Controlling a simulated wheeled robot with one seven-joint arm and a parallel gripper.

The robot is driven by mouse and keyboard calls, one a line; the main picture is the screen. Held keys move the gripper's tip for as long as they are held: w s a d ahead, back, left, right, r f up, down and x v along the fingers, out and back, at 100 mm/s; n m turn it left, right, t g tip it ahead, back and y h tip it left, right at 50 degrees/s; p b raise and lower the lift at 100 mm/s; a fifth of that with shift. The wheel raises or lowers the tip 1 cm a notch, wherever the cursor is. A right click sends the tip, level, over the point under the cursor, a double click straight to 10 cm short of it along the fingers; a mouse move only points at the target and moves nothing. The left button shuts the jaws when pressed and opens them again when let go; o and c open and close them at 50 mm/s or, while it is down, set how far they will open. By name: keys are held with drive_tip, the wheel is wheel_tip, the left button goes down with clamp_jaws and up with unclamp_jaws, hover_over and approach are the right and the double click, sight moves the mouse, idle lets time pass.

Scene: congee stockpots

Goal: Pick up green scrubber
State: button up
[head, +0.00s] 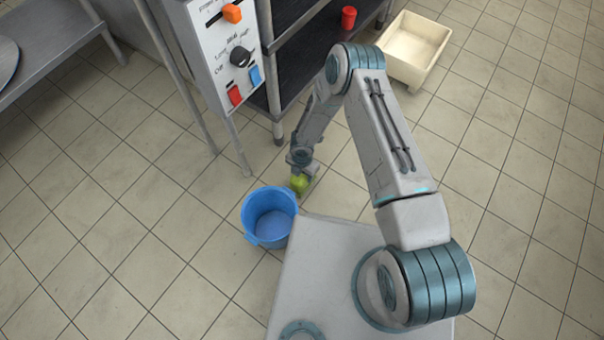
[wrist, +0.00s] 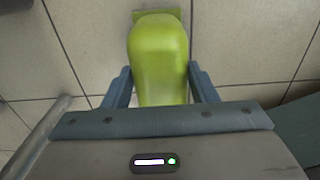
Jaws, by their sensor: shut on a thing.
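The green scrubber (wrist: 158,58) shows large in the wrist view, a smooth lime-green body with a wider flat edge at its far end. My gripper (wrist: 160,88) has one finger on each side of it and is shut on it. In the head view the green scrubber (head: 299,183) shows small at the end of my arm, just below my gripper (head: 300,166). It is close to the upper right rim of a blue bucket. Whether it touches the floor is hard to tell.
The blue bucket (head: 269,218) stands on the tiled floor and looks empty. A control panel (head: 226,50) on a metal-legged unit and dark shelves with a red object (head: 348,17) stand behind. A cream bin (head: 413,48) sits at the back right.

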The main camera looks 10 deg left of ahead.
drive_tip(key=shift+r, duration=0.55)
drive_tip(key=r+p, duration=0.1)
drive_tip(key=r, duration=0.1)
drive_tip(key=d+r+p, duration=0.1)
drive_tip(key=shift+w+r, duration=0.1)
drive_tip(key=shift+r, duration=0.25)
drive_tip(key=d+r+p, duration=0.1)
drive_tip(key=d+r, duration=0.2)
drive_tip(key=d, duration=0.2)
drive_tip(key=w+d+r+p, duration=0.1)
drive_tip(key=d+r, duration=0.2)
drive_tip(key=d, duration=0.2)
drive_tip(key=shift+d+p, duration=0.3)
drive_tip(key=shift+p, duration=0.1)
drive_tip(key=shift+w, duration=0.1)
drive_tip(key=o, duration=0.5)
drive_tip(key=shift+c, duration=1.2)
